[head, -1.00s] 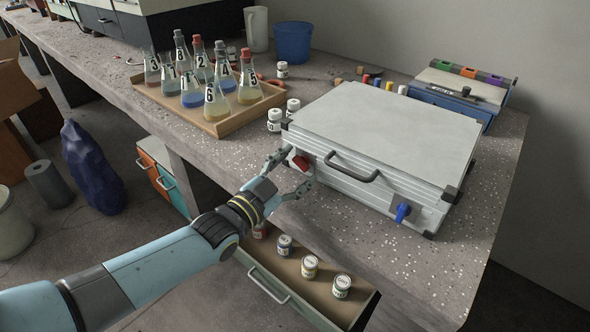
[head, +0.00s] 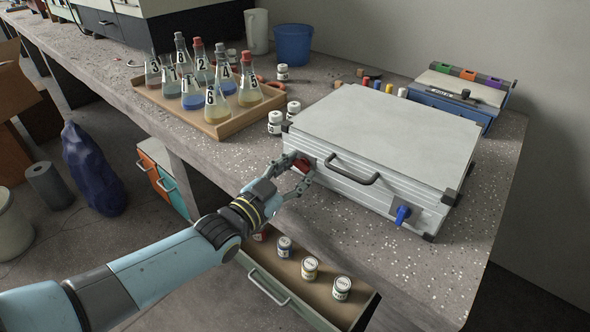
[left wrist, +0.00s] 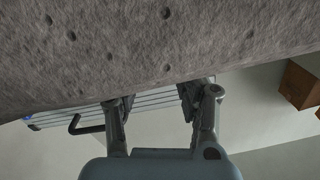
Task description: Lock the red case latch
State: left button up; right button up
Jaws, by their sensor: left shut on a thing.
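A silver case (head: 385,135) lies closed on the bench with its front towards me. Its red latch (head: 303,163) is on the left part of the front, and a blue latch (head: 402,213) is on the right part. My left gripper (head: 298,168) is at the front left of the case, its fingers shut on the red latch. The fingers partly cover the latch, so its exact angle is hard to tell. In the left wrist view the two fingers (left wrist: 156,103) reach the case front (left wrist: 152,106); the red latch is hidden there. My right gripper is not in view.
The case's dark handle (head: 352,169) sticks out just right of my gripper. An open drawer (head: 310,280) with small jars is below. A wooden tray (head: 222,130) of flasks and white jars (head: 275,122) stand to the left.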

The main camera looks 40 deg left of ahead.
pick_arm(q)
jog(key=n, duration=0.3)
jog(key=shift+n, duration=0.3)
jog(key=o, duration=1.2)
jog(key=shift+c, duration=0.2)
jog(key=shift+s, duration=0.1)
jog(key=s, duration=1.1)
jog(key=shift+s+a, duration=0.15)
jog(key=shift+s, duration=0.25)
